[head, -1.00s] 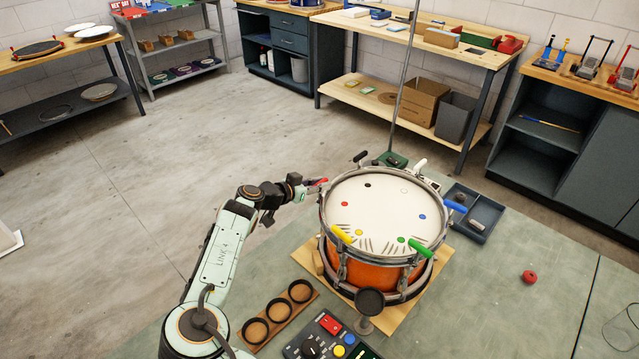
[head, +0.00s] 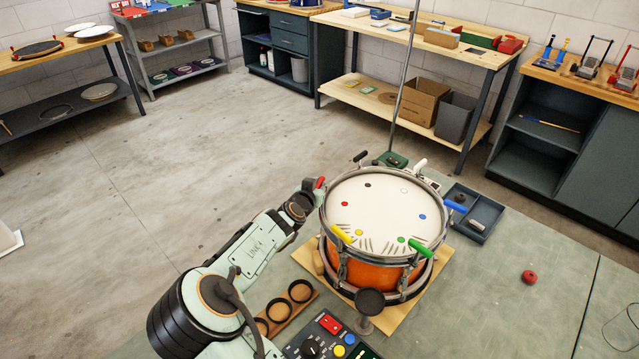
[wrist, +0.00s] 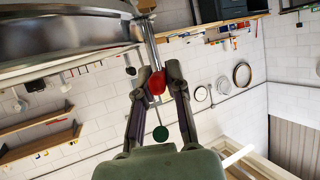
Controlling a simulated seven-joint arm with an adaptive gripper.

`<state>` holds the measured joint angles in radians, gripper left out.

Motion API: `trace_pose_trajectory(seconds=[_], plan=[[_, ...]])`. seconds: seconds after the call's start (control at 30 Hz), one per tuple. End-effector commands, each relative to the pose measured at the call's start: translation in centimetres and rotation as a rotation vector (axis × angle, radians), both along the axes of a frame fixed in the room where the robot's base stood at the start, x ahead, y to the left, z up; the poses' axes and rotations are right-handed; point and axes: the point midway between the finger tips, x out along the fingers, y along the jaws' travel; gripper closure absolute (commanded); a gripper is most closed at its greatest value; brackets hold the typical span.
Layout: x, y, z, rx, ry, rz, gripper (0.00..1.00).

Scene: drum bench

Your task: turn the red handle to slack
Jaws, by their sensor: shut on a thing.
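The drum (head: 375,270), orange with a white head and metal rim, stands on a wooden board. The red handle (head: 320,183) sticks out at the left of its rim, beside the red dot. In the wrist view the red handle (wrist: 157,82) is between the two dark fingers of my gripper (wrist: 159,76), which is shut on it. In the head view my gripper is small and partly hidden by my wrist, so its fingers are hard to make out. The drum's metal rim (wrist: 65,40) fills the upper left of the wrist view.
Yellow (head: 341,234), green (head: 420,248), blue (head: 455,206), white and black handles stand round the rim. A thin pole rises behind the drum. A rack with black rings (head: 279,307) and a control box (head: 328,338) are in front. A red knob (head: 529,277) lies at right on open bench.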

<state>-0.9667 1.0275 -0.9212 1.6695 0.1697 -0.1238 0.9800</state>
Motion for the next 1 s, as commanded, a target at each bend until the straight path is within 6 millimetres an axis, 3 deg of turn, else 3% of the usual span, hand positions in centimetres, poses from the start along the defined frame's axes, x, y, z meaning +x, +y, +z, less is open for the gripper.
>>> trace_pose_trajectory(seconds=[0.5, 1.0], plan=[[0.12, -0.15, 0.12, 0.001, -0.004, 0.311, 1.00], [0.15, 0.04, 0.09, -0.002, -0.004, 0.363, 1.00]])
